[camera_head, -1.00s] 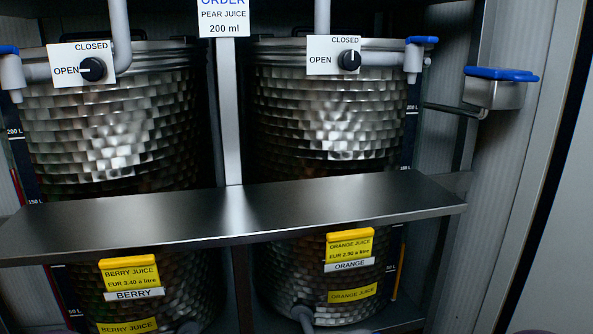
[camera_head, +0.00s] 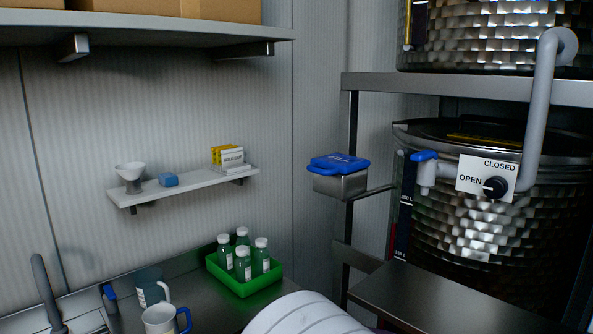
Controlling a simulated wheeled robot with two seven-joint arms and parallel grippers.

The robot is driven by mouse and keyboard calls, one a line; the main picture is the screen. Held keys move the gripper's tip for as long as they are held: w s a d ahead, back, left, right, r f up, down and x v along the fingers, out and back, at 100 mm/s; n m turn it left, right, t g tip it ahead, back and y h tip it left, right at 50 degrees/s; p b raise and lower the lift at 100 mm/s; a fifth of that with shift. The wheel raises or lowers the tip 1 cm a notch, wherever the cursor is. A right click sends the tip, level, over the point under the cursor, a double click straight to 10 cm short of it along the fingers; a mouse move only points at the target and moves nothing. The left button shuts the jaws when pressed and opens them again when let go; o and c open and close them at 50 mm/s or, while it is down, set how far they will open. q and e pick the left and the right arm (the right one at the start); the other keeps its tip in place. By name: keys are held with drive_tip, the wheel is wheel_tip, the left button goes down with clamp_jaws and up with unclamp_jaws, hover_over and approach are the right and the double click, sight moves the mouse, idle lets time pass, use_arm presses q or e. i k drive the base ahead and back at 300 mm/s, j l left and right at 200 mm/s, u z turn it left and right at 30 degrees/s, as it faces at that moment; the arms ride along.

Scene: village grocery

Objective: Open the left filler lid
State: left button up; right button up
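The left filler is a small square metal box (camera_head: 338,185) on a thin bracket at the left side of the tank rack. Its blue lid (camera_head: 340,162) lies flat on top and looks closed. Pale lettering on the lid is too small to read surely. A rounded white part at the bottom middle appears to be a link of my own arm. Neither of my grippers shows, so their states are hidden.
A large metal tank (camera_head: 480,235) with a dial marked open and closed stands right of the filler. A steel shelf (camera_head: 440,305) juts out below. A green crate (camera_head: 245,280) of bottles and mugs (camera_head: 160,320) sit on the left counter. A small wall shelf (camera_head: 190,187) is behind.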

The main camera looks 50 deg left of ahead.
sight(334, 163)
drive_tip(key=u, duration=1.7)
drive_tip(key=i+j+u, duration=0.1)
drive_tip(key=i+j, duration=0.15)
drive_tip(key=i+j+u, duration=0.1)
drive_tip(key=i, duration=0.4)
drive_tip(key=j, duration=0.1)
